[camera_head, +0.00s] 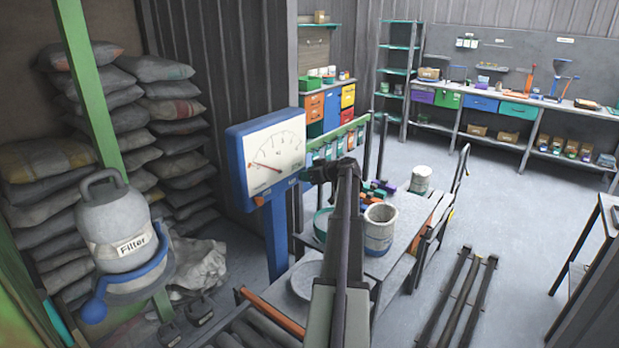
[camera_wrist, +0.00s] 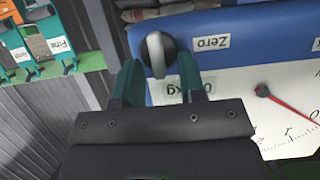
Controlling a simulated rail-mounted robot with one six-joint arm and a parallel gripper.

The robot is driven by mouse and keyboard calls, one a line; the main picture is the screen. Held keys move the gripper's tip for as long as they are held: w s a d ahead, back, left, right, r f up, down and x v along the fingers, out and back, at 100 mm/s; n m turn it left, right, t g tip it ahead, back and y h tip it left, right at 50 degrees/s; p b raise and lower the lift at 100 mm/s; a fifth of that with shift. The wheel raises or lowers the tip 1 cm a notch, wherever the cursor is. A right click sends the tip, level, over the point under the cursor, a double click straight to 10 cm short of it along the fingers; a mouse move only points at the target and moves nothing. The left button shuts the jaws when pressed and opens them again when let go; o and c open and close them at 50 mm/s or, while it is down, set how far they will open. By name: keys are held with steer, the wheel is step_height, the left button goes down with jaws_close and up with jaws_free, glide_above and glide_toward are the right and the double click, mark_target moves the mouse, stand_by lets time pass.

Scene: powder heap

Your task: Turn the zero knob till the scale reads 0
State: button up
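The scale (camera_head: 236,165) has a blue housing and a white dial on a blue post in the head view. Its red needle (camera_head: 266,166) points left and slightly up from the hub. In the wrist view the dial appears upside down, and the needle (camera_wrist: 290,105) slants away to the right; its exact reading is unclear. The zero knob (camera_wrist: 156,52), dark with a pale grip bar, sits beside the "Zero" label (camera_wrist: 211,43). My gripper (camera_wrist: 160,66) is open, its teal fingertips on either side of the knob; contact cannot be told. My gripper (camera_head: 322,174) hides the knob in the head view.
A bench (camera_head: 408,226) with a bucket (camera_head: 380,228) stands below my arm. A grey filter canister (camera_head: 115,230) and stacked sacks (camera_head: 175,110) are at left. Small labelled items hang near the scale.

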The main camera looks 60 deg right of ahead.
jaws_close()
steer(key=shift+d+y, duration=0.1)
steer(key=shift+y, duration=0.2)
stand_by(0.3)
steer(key=shift+s+d+f+m+t+y+b, duration=0.2)
steer(key=shift+m+y+b, duration=0.55)
steer(key=shift+m, duration=0.6)
steer(key=shift+w+d+f+m+t+y+b, duration=0.15)
steer(key=shift+d+m+t+y+b, duration=0.15)
steer(key=shift+m+y+b, duration=0.8)
steer(key=shift+s+d+f+m+t+y+b, duration=0.1)
steer(key=shift+d+f+m+t+y+b, duration=0.25)
steer(key=shift+m, duration=1.3)
steer(key=shift+a+r, duration=0.15)
steer(key=shift+r, duration=0.05)
